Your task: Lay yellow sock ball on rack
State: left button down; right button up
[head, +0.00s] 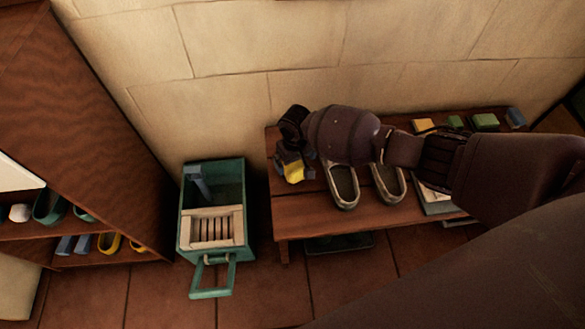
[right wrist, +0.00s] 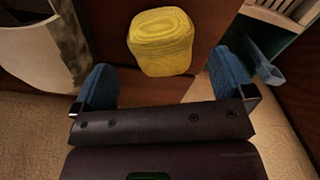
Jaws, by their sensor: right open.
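The yellow sock ball (head: 294,173) lies on the left end of the wooden bench (head: 290,217). It also shows in the right wrist view (right wrist: 161,41), just beyond the fingertips. My right gripper (head: 294,158) is over the ball, partly hiding it. Its blue fingers (right wrist: 165,72) are spread wide with nothing between them. A pale slatted wooden rack (head: 213,230) sits in the front part of a teal crate (head: 183,222), left of the bench. My left gripper is not in view.
Grey shoes (head: 343,187) stand on the bench right of the ball. Green and yellow blocks (head: 485,122) lie at its back right. A blue piece (head: 197,181) stands in the crate's rear. A shoe shelf (head: 80,230) is at left. A stone wall is behind.

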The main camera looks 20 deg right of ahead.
aim_at(294, 165)
notch_tip(294, 165, down, 5)
jog(key=shift+a+r+b, duration=0.1)
jog(key=shift+r+b, duration=0.05)
jog(key=shift+b, duration=0.95)
jog(key=shift+f, duration=0.35)
jog(key=shift+w, duration=0.1)
jog(key=shift+w+r, duration=0.1)
jog(key=shift+r, duration=0.1)
jog(key=c, duration=0.7)
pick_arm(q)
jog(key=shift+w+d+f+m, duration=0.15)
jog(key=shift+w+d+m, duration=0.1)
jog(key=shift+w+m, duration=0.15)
pick_arm(e)
jog(key=c, duration=0.4)
